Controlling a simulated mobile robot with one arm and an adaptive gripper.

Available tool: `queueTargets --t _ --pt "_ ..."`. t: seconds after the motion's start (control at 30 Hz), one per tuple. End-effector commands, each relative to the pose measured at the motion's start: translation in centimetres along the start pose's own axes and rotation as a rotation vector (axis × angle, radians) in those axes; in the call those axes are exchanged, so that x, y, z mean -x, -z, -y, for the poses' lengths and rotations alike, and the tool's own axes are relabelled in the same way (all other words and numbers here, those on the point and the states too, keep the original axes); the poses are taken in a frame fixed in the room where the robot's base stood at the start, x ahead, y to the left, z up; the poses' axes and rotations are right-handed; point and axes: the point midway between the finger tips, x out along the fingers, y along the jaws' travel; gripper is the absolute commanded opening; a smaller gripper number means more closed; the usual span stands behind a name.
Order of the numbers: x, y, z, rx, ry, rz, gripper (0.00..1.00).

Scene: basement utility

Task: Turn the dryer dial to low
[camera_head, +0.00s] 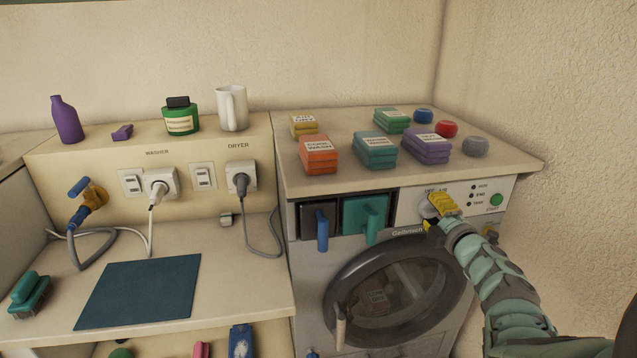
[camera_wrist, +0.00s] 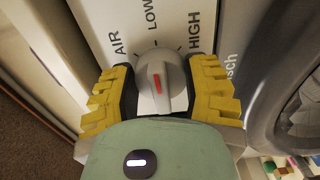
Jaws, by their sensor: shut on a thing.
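The dryer dial (camera_wrist: 163,72) is a round grey knob with a raised ridge and a red mark, on the dryer's white panel (camera_head: 408,209). In the wrist view AIR is printed at its upper left, LOW above it and HIGH at its upper right. The red mark runs nearly upright along the ridge, below the knob's middle. I cannot tell which setting it points at. My gripper (camera_wrist: 158,93) has its yellow fingers on both sides of the dial and is shut on it. In the head view my gripper (camera_head: 440,205) partly covers the dial (camera_head: 425,208).
A green start button (camera_head: 497,199) is right of the dial. The round dryer door (camera_head: 395,290) is below. Several boxes, such as an orange one (camera_head: 318,155), stand on the dryer top (camera_head: 350,182). The rough wall (camera_head: 580,130) is close on the right.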

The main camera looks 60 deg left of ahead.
Motion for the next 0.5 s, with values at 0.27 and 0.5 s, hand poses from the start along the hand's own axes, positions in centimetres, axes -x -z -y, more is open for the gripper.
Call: queueTargets --t 0.27,0.5 --pt "0.08 -0.17 0.21 0.001 0.005 0.005 0.54" --pt "0.05 -0.11 0.13 0.001 0.003 0.003 0.79"
